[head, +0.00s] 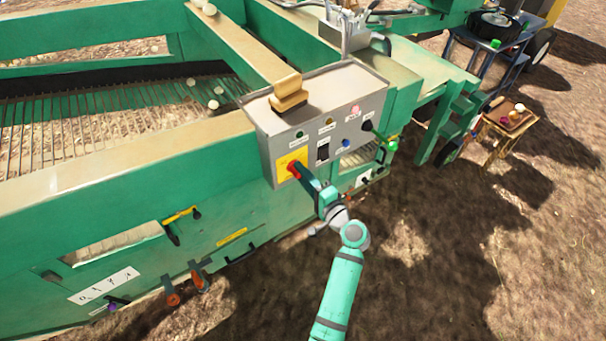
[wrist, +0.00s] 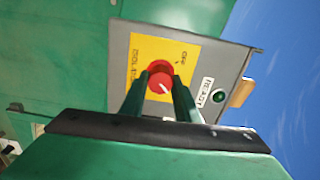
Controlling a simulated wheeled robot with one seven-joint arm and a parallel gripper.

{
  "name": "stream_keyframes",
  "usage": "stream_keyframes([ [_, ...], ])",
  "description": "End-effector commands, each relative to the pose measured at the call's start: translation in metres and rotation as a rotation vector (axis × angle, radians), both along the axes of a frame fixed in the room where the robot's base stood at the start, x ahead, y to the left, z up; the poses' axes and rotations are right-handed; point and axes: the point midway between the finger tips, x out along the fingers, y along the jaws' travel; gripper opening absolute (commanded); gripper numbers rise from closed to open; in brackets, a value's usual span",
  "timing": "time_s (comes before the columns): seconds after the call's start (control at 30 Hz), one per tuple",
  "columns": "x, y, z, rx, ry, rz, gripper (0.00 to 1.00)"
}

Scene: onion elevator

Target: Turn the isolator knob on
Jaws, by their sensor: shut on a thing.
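The isolator knob (wrist: 160,78) is red with a white pointer mark and sits on a yellow plate (wrist: 180,55) on the grey control box. In the head view the knob (head: 293,168) shows as a bit of red at the end of my gripper (head: 298,172), at the lower left of the control box (head: 330,110). The fingers hide part of the knob.
A green indicator marked "READY" (wrist: 218,96) is beside the yellow plate. The box also carries a black switch (head: 323,152), a blue button (head: 346,143) and a black knob (head: 367,125). A yellow-brown brush (head: 288,92) lies on its top.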

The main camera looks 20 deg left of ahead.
Motion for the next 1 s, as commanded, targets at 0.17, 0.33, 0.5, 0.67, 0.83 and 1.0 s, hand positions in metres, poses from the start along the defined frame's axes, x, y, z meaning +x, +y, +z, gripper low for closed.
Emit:
stream_keyframes([
  [0.17,0.0011,-0.002,-0.0007,0.023,0.031,-0.006,0.06],
  [0.33,0.0013,-0.0021,-0.0007,0.031,0.042,-0.006,0.06],
  [0.5,0.0014,-0.0022,-0.0007,0.033,0.042,-0.006,0.06],
  [0.67,0.0015,-0.0022,-0.0007,0.032,0.041,-0.006,0.31],
  [0.83,0.001,-0.0012,-0.0004,0.032,0.041,-0.004,0.47],
  [1.0,0.0009,-0.0022,-0.0003,0.031,0.04,-0.005,0.47],
])
